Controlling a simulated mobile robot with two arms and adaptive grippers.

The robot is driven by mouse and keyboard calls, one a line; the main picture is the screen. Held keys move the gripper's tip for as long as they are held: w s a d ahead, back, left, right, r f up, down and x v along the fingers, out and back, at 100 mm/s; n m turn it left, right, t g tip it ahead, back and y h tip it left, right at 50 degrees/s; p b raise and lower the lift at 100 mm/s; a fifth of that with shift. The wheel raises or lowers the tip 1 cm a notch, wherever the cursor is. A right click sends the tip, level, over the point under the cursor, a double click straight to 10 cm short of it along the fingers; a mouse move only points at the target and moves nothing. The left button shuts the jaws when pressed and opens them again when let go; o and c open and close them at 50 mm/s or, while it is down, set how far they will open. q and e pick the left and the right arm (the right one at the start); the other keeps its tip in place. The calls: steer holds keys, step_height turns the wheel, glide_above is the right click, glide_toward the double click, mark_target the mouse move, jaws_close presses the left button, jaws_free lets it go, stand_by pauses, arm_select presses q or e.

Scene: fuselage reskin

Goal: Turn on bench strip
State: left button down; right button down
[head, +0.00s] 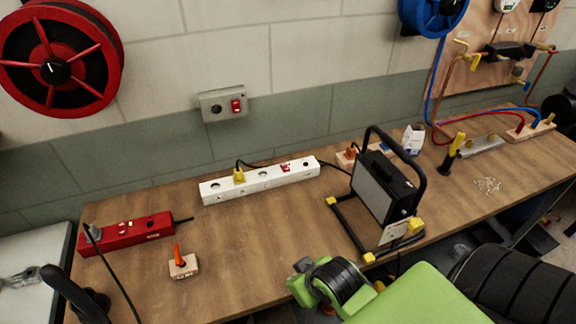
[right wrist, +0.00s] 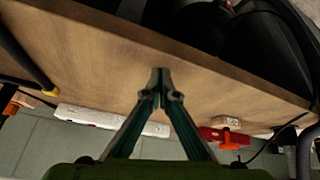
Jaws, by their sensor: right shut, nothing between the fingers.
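A long white power strip (head: 219,189) lies on the wooden bench along its back side, with several sockets. A yellow plug (head: 239,176) sits in its left part and a small red switch (head: 286,167) is near its right end; I cannot tell the switch's position. The strip also shows in the right wrist view (right wrist: 82,117), partly behind my right gripper (right wrist: 160,76). That gripper is shut and empty, apart from the strip. My green right arm shows at the bottom of the head view, its fingertips not visible there. I do not see my left gripper.
A red power strip (head: 126,234) and a wooden block with an orange piece (head: 183,267) are at the bench's left. A black-framed work lamp (head: 384,187) stands right of the white strip. A wall box with a red switch (head: 223,103) is above. Bench before the strip is clear.

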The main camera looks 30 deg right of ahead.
mark_target(285, 167)
steer(key=w+d+r+t, duration=0.1)
steer(key=w+d, duration=0.2)
steer(key=w, duration=0.1)
steer(key=w+d+r+m+t, duration=0.1)
steer(key=w+d+r, duration=0.1)
steer(key=w, duration=0.3)
steer(key=w+d+r+m+t+h, duration=0.1)
steer(key=w+d+r+t, duration=0.1)
steer(key=w+d, duration=0.1)
steer(key=shift+w+d, duration=0.3)
steer(key=shift+w, duration=0.6)
arm_select(q)
steer(key=shift+s+r, duration=0.1)
steer(key=shift+s, duration=0.1)
arm_select(e)
steer(key=w+d+r+m+t+h, duration=0.2)
steer(key=w+d+r+t, duration=0.1)
steer(key=w+d+r, duration=0.3)
steer(key=shift+w+d+r+t, duration=0.35)
steer(key=shift+w+d, duration=0.65)
steer(key=shift+w, duration=0.2)
steer(key=shift+w, duration=0.2)
